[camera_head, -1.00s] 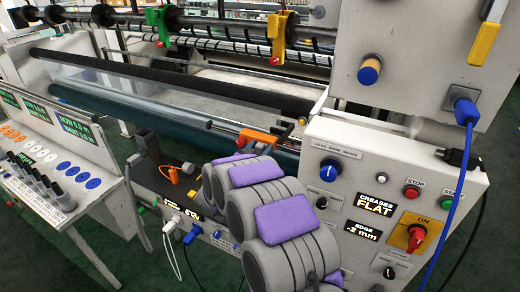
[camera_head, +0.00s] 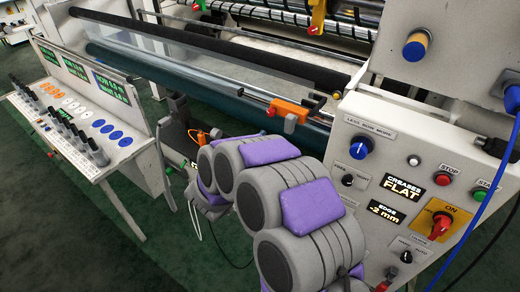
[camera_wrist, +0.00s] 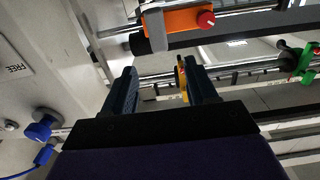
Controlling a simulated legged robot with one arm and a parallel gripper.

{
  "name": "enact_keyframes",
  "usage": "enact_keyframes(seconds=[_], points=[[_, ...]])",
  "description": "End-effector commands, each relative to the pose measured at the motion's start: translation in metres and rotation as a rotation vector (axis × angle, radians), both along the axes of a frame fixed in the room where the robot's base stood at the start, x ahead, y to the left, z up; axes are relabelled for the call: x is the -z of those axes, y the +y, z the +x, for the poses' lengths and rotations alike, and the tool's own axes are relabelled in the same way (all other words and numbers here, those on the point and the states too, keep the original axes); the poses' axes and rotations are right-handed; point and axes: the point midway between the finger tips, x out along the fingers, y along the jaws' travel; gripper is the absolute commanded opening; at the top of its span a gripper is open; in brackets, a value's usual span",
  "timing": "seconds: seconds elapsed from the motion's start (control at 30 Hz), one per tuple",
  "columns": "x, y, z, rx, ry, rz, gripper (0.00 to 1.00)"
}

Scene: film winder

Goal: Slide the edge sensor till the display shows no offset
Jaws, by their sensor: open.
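The edge sensor, an orange block (camera_head: 288,110) with a red knob, sits on a rail beside the dark roller in the head view. In the wrist view the orange block (camera_wrist: 175,20) and its red knob (camera_wrist: 206,19) are at the top. My gripper (camera_wrist: 158,74) is open and empty below the block in that picture, with its two dark fingers apart and not touching it. In the head view my arm's grey and purple links hide part of the machine front. The display (camera_head: 387,211) reads EDGE -2 mm.
The display above it (camera_head: 405,193) reads CREASES FLAT. The control panel holds a blue knob (camera_head: 361,147) and a red and yellow switch (camera_head: 438,222). A console (camera_head: 85,110) with several knobs stands at left.

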Motion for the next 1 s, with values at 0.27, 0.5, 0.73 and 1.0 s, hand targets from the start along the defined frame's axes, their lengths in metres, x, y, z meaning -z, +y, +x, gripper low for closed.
enact_keyframes(seconds=[0.27,0.5,0.73,1.0], points=[[0.001,0.022,-0.03,-0.001,0.002,0.001,0.57],[0.001,0.026,-0.036,0.001,0.001,0.0,0.57],[0.001,0.026,-0.035,0.0,0.001,0.001,0.53],[-0.008,0.064,0.018,-0.143,-0.046,0.21,0.27]])
